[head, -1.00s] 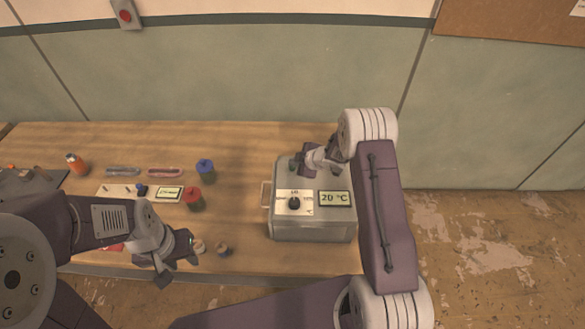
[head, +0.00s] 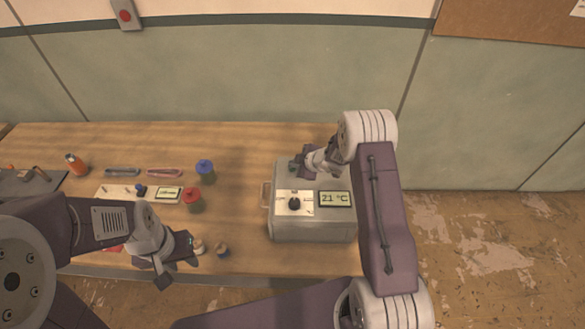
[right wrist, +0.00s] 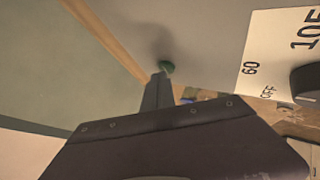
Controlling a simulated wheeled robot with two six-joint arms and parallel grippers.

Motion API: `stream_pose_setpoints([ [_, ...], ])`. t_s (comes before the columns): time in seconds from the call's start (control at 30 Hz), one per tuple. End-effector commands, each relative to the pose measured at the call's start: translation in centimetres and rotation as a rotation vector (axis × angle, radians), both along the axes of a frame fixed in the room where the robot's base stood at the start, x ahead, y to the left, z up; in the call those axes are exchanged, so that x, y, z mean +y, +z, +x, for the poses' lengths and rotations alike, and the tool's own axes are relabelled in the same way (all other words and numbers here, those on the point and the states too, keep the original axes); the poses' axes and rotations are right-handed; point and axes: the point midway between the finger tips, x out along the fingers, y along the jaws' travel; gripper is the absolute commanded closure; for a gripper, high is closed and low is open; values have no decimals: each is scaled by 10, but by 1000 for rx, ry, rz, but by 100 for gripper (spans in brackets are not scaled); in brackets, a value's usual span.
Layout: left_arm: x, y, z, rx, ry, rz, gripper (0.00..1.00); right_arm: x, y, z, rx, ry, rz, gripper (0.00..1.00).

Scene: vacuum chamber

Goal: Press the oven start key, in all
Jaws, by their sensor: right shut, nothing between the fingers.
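The oven (head: 312,231) is a grey box on the right part of the table. Its front has a white dial plate, a black knob (head: 294,203) and a display (head: 335,199) reading 21 °C. My right gripper (head: 302,166) is shut and empty, over the oven's top. My left gripper (head: 178,272) appears open and empty near the table's front edge.
Left of the oven stand a blue-capped jar (head: 205,171) and a red-capped jar (head: 192,199). The table behind the jars is clear.

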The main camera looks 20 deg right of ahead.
Motion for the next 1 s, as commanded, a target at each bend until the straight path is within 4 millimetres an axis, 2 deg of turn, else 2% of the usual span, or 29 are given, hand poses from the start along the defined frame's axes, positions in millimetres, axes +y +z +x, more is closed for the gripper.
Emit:
stream_pose_setpoints([
  [0.37, 0, -1, 0, 0, 0, 0, 64, 0, -2, 0, 1, 0, -1, 100],
  [0.7, 0, 16, 0, 0, 0, 0, 64, 0, 16, 0, 1, 0, -1, 100],
  [1.0, 0, 15, 0, 0, 0, 0, 64, 0, 15, 0, 1, 0, -1, 100],
])
